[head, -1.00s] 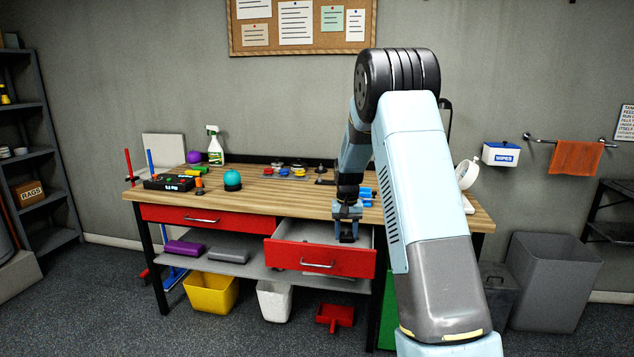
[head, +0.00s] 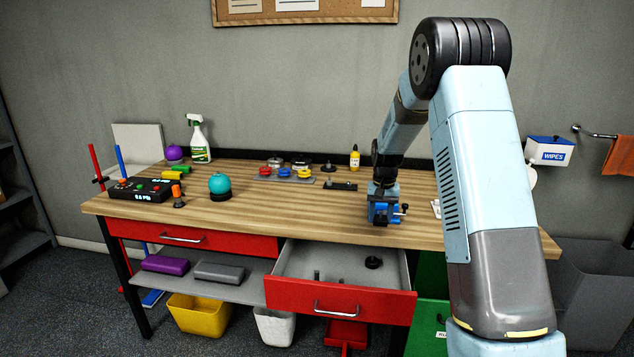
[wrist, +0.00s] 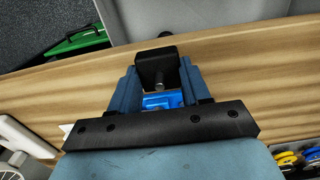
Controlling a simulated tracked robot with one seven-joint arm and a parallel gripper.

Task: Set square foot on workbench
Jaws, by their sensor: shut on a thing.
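My gripper (head: 382,198) is over the right part of the wooden workbench (head: 330,212), right by a blue vise (head: 385,212). In the wrist view my gripper (wrist: 155,85) is shut on a black square foot (wrist: 155,52) with a short metal stud. The foot sits between the fingertips; in the head view I cannot make it out. The blue vise also shows between the fingers in the wrist view (wrist: 163,101). I cannot tell whether the foot touches the bench top.
The red drawer (head: 340,300) stands open below the bench edge, with a round black foot (head: 373,262) inside. A tray of colored parts (head: 285,174) and a yellow bottle (head: 354,157) stand behind. The front middle of the bench is clear.

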